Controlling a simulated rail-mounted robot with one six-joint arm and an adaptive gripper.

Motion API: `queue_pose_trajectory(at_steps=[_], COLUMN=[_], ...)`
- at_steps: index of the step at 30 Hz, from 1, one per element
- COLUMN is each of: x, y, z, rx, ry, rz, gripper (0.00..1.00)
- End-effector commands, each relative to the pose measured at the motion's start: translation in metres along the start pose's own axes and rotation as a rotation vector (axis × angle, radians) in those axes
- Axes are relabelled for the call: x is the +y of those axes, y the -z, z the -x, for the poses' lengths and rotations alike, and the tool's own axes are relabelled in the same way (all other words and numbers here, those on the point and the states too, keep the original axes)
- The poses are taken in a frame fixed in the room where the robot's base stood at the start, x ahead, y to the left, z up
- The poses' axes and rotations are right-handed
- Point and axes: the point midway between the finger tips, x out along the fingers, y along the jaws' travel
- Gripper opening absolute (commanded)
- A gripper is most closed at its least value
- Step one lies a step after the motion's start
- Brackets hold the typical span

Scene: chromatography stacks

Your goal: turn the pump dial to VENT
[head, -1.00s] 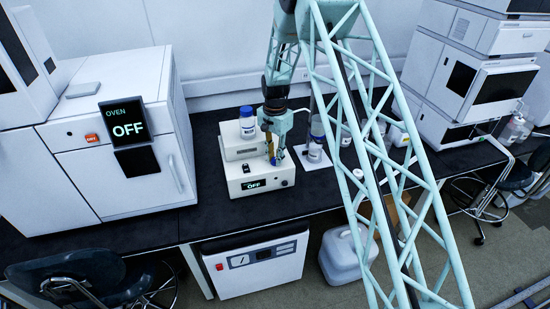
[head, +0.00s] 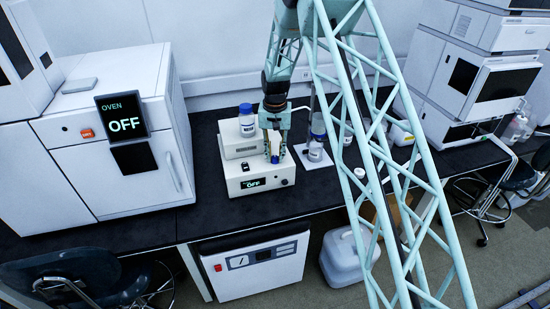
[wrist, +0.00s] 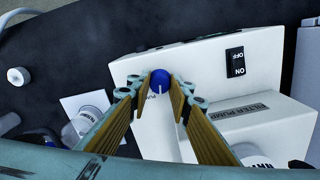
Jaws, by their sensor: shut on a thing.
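The filter pump (head: 262,186) is a white stepped box on the dark bench, with a lit display (head: 253,184) reading OFF. Its dial (wrist: 160,81) is a blue round knob with a white pointer line, on the pump's top face. My gripper (head: 275,157) points down over the pump. In the wrist view, the tan fingers of my gripper (wrist: 161,88) are closed on either side of the dial, gripping it. The lettering around the dial is mostly hidden by the fingers, so I cannot read which mark the pointer faces.
A black rocker switch (wrist: 235,62) marked ON and OFF is on the pump near the dial. A blue-capped bottle (head: 247,127) stands on the pump's raised back part. Another bottle (head: 316,150) stands on a white plate to the right. The oven (head: 110,160) is at left; dark bench lies between.

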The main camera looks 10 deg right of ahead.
Motion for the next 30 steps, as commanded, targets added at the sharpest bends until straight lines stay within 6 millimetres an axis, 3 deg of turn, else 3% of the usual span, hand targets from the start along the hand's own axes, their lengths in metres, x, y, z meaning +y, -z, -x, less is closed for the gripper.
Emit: queue_pose_trajectory(at_steps=[30], x=[0.0002], y=[0.0004], z=[-0.0001], rx=[0.001], ry=[0.000], rz=[0.794], gripper=[0.08])
